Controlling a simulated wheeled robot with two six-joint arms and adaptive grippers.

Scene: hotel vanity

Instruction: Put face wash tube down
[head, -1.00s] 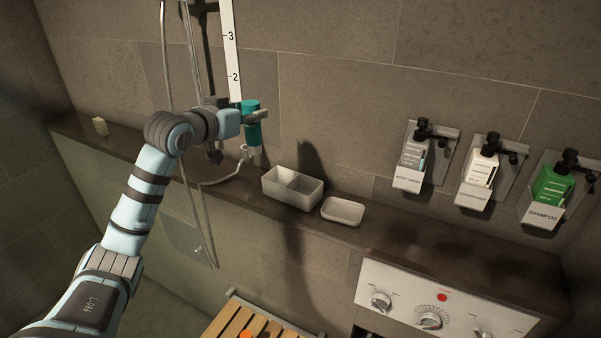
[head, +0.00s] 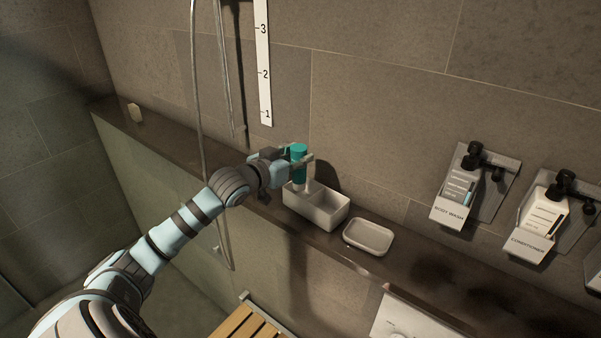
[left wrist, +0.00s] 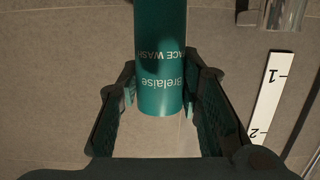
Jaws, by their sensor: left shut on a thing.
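My left gripper (head: 300,160) is shut on the teal face wash tube (head: 299,151). The tube is upright over the left compartment of the white two-compartment box (head: 322,214) on the ledge. Its lower end is close to the box or partly inside; I cannot tell whether it touches the bottom. In the left wrist view the tube (left wrist: 160,60) stands between both fingers (left wrist: 160,100), its lettering upside down. My right gripper is not in view.
A white soap dish (head: 368,237) sits right of the box on the dark ledge (head: 440,275). Wall dispensers (head: 455,200) hang further right. A shower hose (head: 197,90) hangs behind my arm.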

